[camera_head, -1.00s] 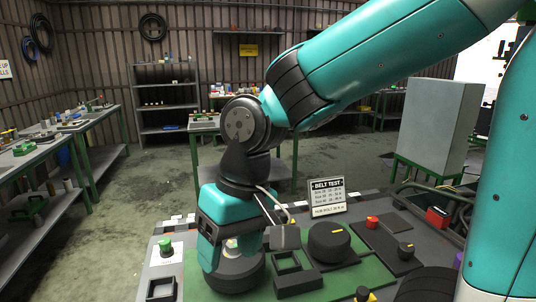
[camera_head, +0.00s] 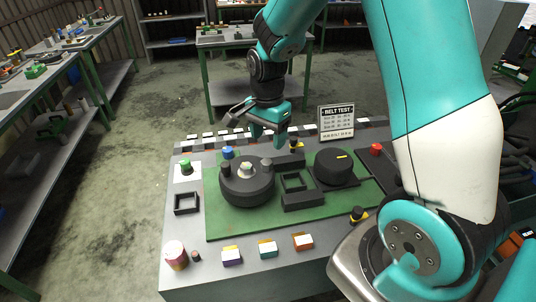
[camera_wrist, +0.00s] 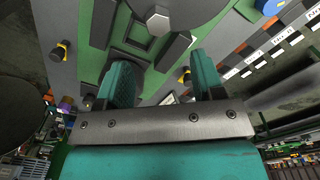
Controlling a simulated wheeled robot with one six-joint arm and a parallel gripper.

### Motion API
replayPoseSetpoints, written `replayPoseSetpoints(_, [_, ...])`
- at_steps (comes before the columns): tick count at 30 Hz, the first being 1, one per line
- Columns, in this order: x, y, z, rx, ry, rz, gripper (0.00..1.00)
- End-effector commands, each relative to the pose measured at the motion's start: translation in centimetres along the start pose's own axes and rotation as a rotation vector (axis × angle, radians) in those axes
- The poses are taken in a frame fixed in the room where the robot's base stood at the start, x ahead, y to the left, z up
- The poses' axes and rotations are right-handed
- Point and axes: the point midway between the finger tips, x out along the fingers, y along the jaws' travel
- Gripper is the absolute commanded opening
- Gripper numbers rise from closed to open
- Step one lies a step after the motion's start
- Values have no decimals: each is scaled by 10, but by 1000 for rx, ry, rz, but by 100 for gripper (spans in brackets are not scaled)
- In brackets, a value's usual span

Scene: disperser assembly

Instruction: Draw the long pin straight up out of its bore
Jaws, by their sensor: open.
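Two upright black pins with yellow collars show; which one is the long pin I cannot tell. One pin (camera_head: 294,145) stands at the back of the green plate (camera_head: 222,222), just right of my gripper (camera_head: 268,138). The other pin (camera_head: 358,214) stands at the plate's front right. My gripper points down above the back of the plate, its fingers apart and empty. In the wrist view one pin (camera_wrist: 185,75) shows between the two teal fingers, near the right one, and beyond them. The other pin (camera_wrist: 62,48) is at upper left. The pins' lower parts are hidden.
A black knob (camera_head: 333,168) and the BELT TEST sign (camera_head: 336,122) stand to the right. Coloured blocks (camera_head: 268,248) line the front.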

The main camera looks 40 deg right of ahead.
Motion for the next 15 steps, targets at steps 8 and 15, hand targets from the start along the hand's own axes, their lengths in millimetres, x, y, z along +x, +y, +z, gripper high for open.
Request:
replayPoseSetpoints(8, [53,1,1,-1,-2,5,62])
replayPoseSetpoints(15, [76,0,0,-1,-1,1,62])
